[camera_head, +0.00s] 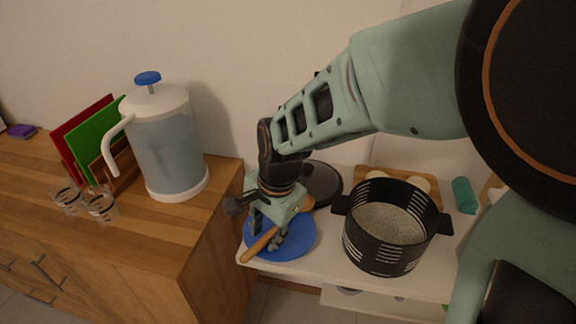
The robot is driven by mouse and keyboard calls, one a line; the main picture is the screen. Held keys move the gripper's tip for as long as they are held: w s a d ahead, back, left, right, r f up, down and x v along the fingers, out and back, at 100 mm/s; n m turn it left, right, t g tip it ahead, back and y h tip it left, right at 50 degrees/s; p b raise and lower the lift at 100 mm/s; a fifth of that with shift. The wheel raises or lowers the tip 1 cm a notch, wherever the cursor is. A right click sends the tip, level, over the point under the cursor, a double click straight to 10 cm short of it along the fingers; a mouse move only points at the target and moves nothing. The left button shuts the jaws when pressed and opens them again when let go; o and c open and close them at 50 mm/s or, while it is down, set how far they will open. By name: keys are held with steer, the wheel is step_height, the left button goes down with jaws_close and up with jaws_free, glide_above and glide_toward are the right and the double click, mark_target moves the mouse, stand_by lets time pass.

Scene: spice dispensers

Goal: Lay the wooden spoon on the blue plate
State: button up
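The blue plate (300,247) lies on the white counter near its left end. The wooden spoon (257,246) runs diagonally over the plate. Its handle end reaches past the plate's lower left rim, and its head shows at the upper right beside my gripper. My gripper (268,233) points down over the plate, with its fingers on either side of the spoon's handle. My gripper's body hides the middle of the spoon. I cannot tell whether the fingers press on the handle, or whether the spoon touches the plate.
A black pot (385,245) stands right of the plate. A dark round lid (322,183) lies behind it. A wooden board (407,178) with pale round items is behind the pot. On the wooden cabinet (215,190) at left stand a water dispenser (168,150), glasses (102,207) and upright boards (97,138).

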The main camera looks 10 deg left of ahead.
step_height(320, 180, up, 12)
steer(key=s+d+p, duration=0.1)
steer(key=d+p, duration=0.1)
steer(key=p, duration=0.7)
steer(key=shift+s, duration=0.15)
